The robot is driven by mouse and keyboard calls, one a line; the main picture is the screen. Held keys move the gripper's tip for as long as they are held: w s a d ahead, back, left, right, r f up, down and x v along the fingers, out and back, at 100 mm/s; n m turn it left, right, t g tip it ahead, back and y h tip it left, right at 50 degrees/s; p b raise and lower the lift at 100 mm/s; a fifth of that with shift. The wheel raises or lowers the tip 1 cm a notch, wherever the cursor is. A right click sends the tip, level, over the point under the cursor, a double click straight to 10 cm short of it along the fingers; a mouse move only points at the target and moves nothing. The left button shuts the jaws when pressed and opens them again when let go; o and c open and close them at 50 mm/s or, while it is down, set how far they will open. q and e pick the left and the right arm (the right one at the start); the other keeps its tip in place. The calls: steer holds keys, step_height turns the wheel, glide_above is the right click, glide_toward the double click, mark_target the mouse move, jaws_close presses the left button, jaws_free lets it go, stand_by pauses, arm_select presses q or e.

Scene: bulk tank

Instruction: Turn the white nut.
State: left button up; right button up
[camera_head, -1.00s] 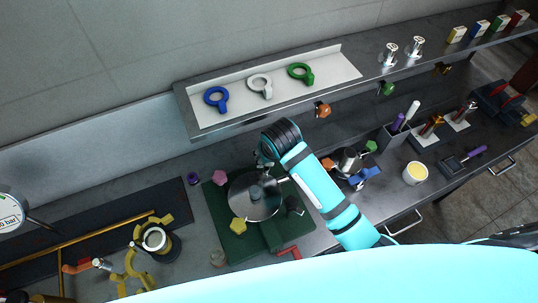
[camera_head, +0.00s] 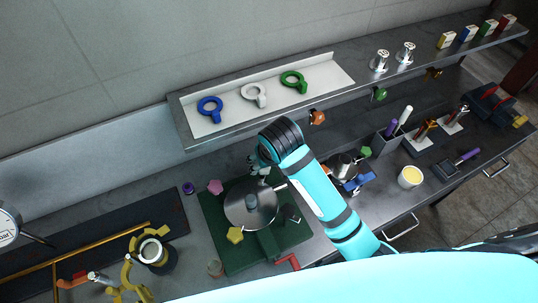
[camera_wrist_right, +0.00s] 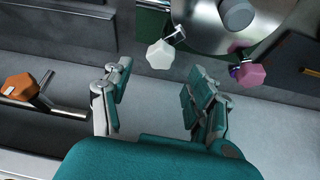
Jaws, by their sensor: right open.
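The white nut (camera_wrist_right: 160,54) is a small faceted knob on a short stem at the side of a round steel vessel (camera_wrist_right: 210,25) in the right wrist view. My right gripper (camera_wrist_right: 158,84) is open, its fingers apart on either side of the nut's line; the nut shows just beyond the fingertips, not between them. In the head view my right gripper (camera_head: 259,163) is at the far side of the steel vessel (camera_head: 250,205), and I cannot make out the white nut there. My left gripper is not in view.
A pink nut (camera_wrist_right: 251,75) sits beside the vessel and an orange nut (camera_wrist_right: 18,87) to the left. A yellow nut (camera_head: 235,234) is at the vessel's near side. The vessel stands on a green base (camera_head: 275,247). A shelf (camera_head: 330,72) with ring tools runs above.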

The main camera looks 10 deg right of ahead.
steer(key=v, duration=0.6)
steer(key=shift+r, duration=0.3)
steer(key=shift+s+f, duration=0.1)
steer(key=shift+s, duration=0.05)
